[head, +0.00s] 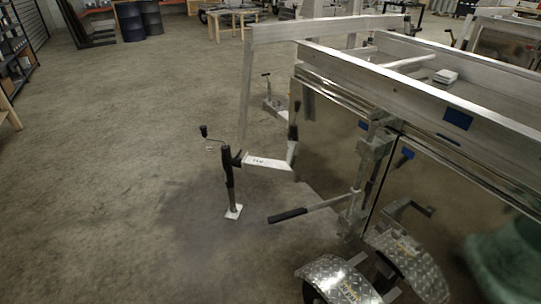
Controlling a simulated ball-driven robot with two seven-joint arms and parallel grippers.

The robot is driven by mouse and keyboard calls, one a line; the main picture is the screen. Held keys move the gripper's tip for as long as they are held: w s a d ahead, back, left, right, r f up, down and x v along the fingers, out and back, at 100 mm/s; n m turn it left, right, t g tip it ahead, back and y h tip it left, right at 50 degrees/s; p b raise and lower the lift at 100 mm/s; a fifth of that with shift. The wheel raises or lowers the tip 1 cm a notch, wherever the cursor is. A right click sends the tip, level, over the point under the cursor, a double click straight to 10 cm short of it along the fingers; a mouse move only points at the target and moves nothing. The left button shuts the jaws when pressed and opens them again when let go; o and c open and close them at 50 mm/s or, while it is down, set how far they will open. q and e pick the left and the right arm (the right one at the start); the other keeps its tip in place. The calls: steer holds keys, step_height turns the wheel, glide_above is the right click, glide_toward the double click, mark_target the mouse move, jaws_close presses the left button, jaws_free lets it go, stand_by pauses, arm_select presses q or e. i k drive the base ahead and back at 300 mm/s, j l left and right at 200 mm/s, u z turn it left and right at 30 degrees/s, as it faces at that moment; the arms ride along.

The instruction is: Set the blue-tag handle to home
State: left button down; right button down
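A lever handle with a black grip (288,215) sticks out to the left from an upright metal latch post (372,165) on the trailer's side. It lies nearly level, tilted slightly up to the right. A blue tag (458,118) is on the trailer's top rail, and a smaller blue patch (408,153) is on the side panel near the post. I cannot tell which handle the tag belongs to. Neither of my grippers is in view.
A jockey stand with a crank (228,175) stands on the floor left of the trailer, on a white arm (268,163). Chequer-plate mudguards (338,280) stick out at the bottom. The concrete floor (110,180) at left is clear. Drums (130,22) stand at the back.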

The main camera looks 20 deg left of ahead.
mark_target(353, 197)
steer(key=u, duration=0.3)
steer(key=z, duration=0.8)
steer(key=i+j+z, duration=0.1)
steer(key=j+z, duration=1.2)
steer(key=j, duration=0.45)
steer(key=k+j+z, duration=0.15)
steer(key=j, duration=0.7)
steer(key=k+j+z, duration=0.15)
steer(key=j, duration=0.25)
steer(key=k+j, duration=0.1)
steer(key=j, duration=0.35)
steer(key=k+j+z, duration=0.1)
steer(key=j, duration=0.3)
